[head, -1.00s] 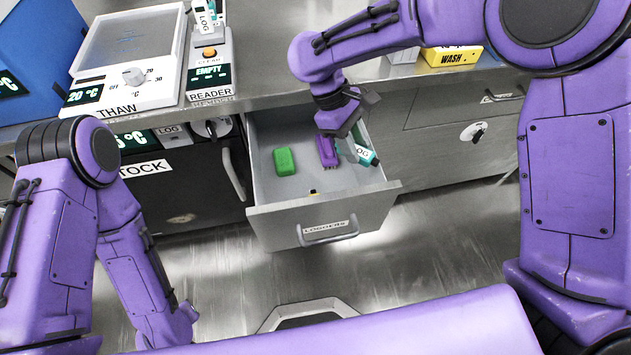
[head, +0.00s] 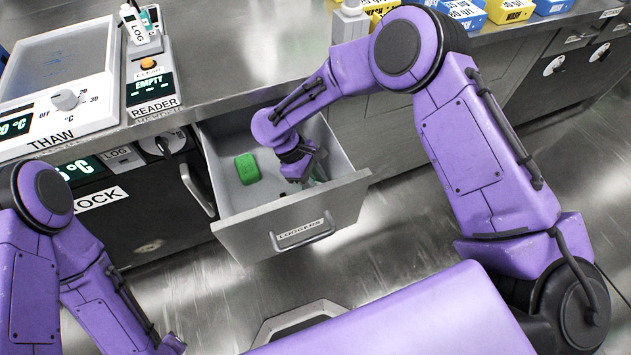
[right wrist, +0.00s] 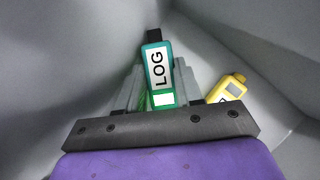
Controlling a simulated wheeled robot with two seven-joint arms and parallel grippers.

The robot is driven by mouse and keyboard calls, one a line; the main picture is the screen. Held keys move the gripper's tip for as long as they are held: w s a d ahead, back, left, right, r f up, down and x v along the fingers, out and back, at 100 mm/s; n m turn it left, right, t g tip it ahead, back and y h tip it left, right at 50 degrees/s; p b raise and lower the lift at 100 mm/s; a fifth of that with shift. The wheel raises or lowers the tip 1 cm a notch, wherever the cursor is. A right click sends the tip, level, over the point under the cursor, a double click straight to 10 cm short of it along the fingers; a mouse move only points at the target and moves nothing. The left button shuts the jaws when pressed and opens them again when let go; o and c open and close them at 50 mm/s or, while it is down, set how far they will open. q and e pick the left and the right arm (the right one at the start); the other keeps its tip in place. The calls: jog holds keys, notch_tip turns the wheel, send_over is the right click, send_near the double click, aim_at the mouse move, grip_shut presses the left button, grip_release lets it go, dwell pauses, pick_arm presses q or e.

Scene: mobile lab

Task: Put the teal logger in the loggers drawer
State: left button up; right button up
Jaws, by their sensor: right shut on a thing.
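The teal logger (right wrist: 157,68), with a white LOG label and a dark tip, is between the fingers of my right gripper (right wrist: 158,88) in the right wrist view. The gripper is shut on it. In the head view my right gripper (head: 302,170) is down inside the open loggers drawer (head: 345,207), in its right part near the front. There my own arm mostly hides the logger. I cannot tell whether the logger touches the drawer floor. My left arm is at the lower left of the head view, but its gripper is not visible.
A green block (head: 247,168) lies in the drawer's left part. A yellow logger (right wrist: 228,88) lies beside the held one in the right wrist view. The drawer walls are close around. Above are the counter, the thaw unit (head: 60,85) and the reader (head: 150,85) with another logger (head: 138,30).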

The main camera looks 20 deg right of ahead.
jog(key=shift+s+f, duration=0.1)
jog(key=shift+f, duration=0.45)
jog(key=o, duration=1)
jog(key=shift+o, duration=0.2)
jog(key=shift+r, duration=0.1)
jog(key=p+v, duration=0.1)
jog(key=v, duration=1.2)
jog(key=shift+d, duration=0.2)
